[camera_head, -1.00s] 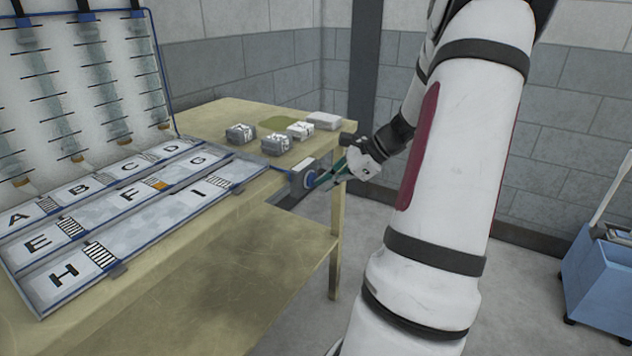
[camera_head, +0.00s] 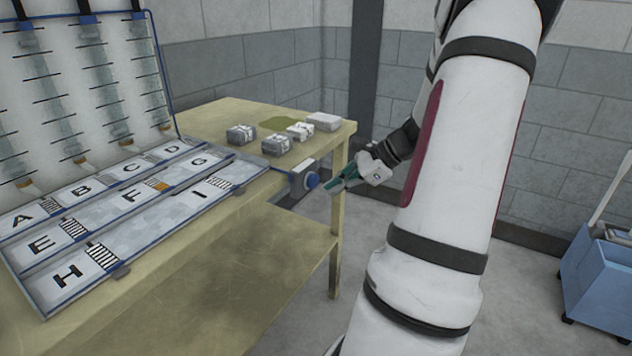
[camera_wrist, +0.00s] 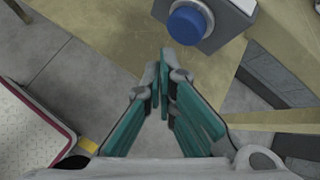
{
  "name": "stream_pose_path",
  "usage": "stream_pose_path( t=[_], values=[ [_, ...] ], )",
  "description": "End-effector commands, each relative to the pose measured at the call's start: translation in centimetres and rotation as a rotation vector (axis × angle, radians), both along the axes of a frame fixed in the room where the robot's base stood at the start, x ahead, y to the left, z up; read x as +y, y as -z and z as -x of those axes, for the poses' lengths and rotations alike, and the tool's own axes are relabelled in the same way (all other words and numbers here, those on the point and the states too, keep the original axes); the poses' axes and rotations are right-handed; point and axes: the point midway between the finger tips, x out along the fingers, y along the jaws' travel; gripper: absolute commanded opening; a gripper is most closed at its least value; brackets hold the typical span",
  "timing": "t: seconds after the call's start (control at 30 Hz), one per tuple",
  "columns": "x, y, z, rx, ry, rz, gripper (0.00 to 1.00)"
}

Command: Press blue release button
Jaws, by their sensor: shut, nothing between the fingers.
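The blue release button (camera_head: 312,180) sticks out from a small grey box (camera_head: 298,180) at the table's right edge in the head view. In the wrist view the round blue button (camera_wrist: 187,26) on its grey box (camera_wrist: 226,22) is at the top, beyond my fingertips. My gripper (camera_head: 333,188) is shut and empty, just right of the button in the head view, with a small gap between them. Its green-sided fingers also show in the wrist view (camera_wrist: 164,66), tips together, pointing toward the button. Nothing hides the button's face there.
The wooden table (camera_head: 285,235) holds a lettered tray board (camera_head: 150,205) at left and several small boxes (camera_head: 277,144) at the back. A green patch (camera_head: 281,123) lies among them. A blue cart (camera_head: 600,285) stands at right. Floor beside the table is clear.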

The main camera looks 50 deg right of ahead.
Motion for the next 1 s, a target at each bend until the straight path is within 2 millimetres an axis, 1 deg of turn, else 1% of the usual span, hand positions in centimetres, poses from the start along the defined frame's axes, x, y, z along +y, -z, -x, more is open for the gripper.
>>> stream_pose_path(
  t=[0.1, 0.4, 0.53, 1.0],
  values=[
    [-0.1, -0.1, 1.2, 0.001, 0.002, -0.002, 0.0],
    [-0.3, -0.1, 3.7, 0.001, 0.002, 0.0, 0.0],
    [-0.3, -0.1, 4.1, 0.0, 0.0, 0.0, 0.0],
    [-0.3, 0.0, 4.1, -0.001, 0.001, 0.0, 0.0]
  ],
)
